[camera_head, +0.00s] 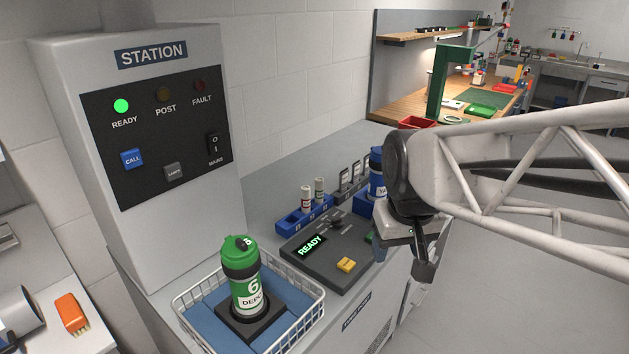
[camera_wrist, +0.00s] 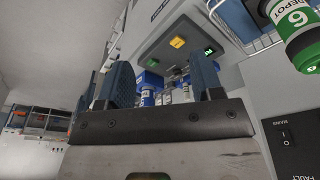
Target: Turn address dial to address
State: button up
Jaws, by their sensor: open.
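The address dial appears to be the dark knob (camera_head: 336,223) at the back of the grey control console (camera_head: 318,262) in the head view. Its pointer and marks are too small to read. The console carries a lit green READY display (camera_head: 311,246) and a yellow button (camera_head: 346,264). My gripper (camera_head: 402,252) is open and empty, above and to the right of the console, apart from it. In the wrist view, the console (camera_wrist: 150,45) shows beyond the two blue fingers, with its yellow button (camera_wrist: 178,42) and a green button (camera_wrist: 152,62). The dial is not clear there.
A green canister (camera_head: 246,285) marked 6 DEPOT stands in a white wire basket (camera_head: 318,293) left of the console. Blue racks with small tubes (camera_head: 306,198) and a blue canister (camera_head: 376,172) stand behind. The STATION cabinet (camera_head: 150,60) rises at left, its READY lamp lit.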

jog(key=w+a+f+n+g, duration=0.1)
jog(key=w+f+n, duration=0.15)
jog(key=w, duration=1.65)
jog(key=n+g, duration=0.1)
jog(key=n, duration=0.1)
send_near(337, 218)
jog(key=shift+s+f, duration=0.25)
jog(key=shift+w+a+f, duration=0.1)
jog(key=shift+w+f, duration=0.2)
jog(key=shift+f, duration=3.9)
